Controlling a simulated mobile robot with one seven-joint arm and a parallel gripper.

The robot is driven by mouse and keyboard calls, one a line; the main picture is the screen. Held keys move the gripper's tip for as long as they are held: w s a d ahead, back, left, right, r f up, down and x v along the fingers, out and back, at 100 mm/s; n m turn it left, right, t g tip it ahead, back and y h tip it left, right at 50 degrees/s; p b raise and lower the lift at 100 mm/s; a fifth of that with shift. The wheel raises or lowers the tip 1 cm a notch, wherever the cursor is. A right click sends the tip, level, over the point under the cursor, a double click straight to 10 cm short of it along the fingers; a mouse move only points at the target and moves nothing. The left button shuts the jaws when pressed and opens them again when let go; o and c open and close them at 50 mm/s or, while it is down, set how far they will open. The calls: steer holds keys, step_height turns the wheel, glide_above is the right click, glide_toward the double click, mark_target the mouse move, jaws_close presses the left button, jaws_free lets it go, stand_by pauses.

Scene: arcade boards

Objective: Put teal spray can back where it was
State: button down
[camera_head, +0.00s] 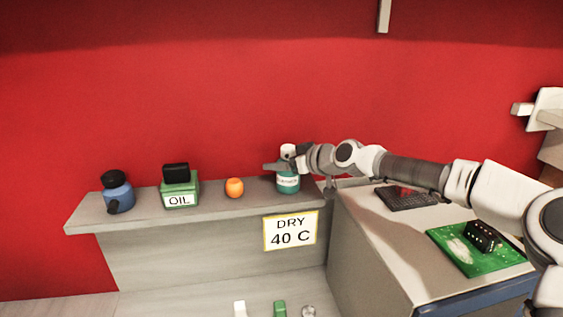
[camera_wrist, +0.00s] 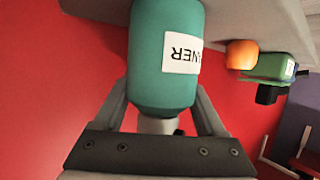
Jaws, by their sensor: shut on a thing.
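The teal spray can (camera_head: 288,184) stands upright at the right end of the grey shelf (camera_head: 222,205), with its white top showing above my gripper. My gripper (camera_head: 287,166) reaches in from the right and is shut on the can's upper part. In the wrist view the can (camera_wrist: 150,60) is seen upside down, its white label partly in view, between the two fingers of my gripper (camera_wrist: 160,105). Its base seems to be at the shelf surface, but I cannot tell whether it touches.
Left of the can on the shelf are an orange ball-like object (camera_head: 235,188), a green OIL can (camera_head: 179,188) and a blue bottle (camera_head: 117,192). A "DRY 40 C" sign (camera_head: 291,231) hangs on the shelf front. A bench with a green board (camera_head: 470,252) is at right.

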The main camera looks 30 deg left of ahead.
jaws_free()
steer(key=b+v, duration=0.2)
steer(key=v, duration=1)
steer(key=shift+r, duration=0.15)
steer(key=shift+s, duration=0.1)
